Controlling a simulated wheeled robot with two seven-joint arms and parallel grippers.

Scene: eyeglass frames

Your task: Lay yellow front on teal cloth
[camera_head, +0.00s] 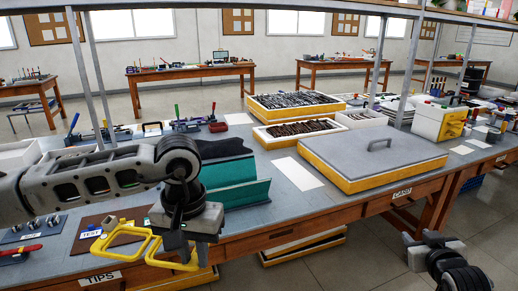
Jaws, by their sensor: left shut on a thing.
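The yellow front (153,249) is an eyeglass frame front with two open rims. It is in my left gripper (184,246), near the bench's front edge at lower left. My left gripper is shut on it near its right rim, and the fingers hide part of that rim.
A brown board with a TEST label (91,234) lies behind the yellow front. A grey-lidded yellow tray (372,153) stands right of the cloth, with two filled trays (296,106) behind. A white sheet (298,173) lies between. Tools stand along the bench's back.

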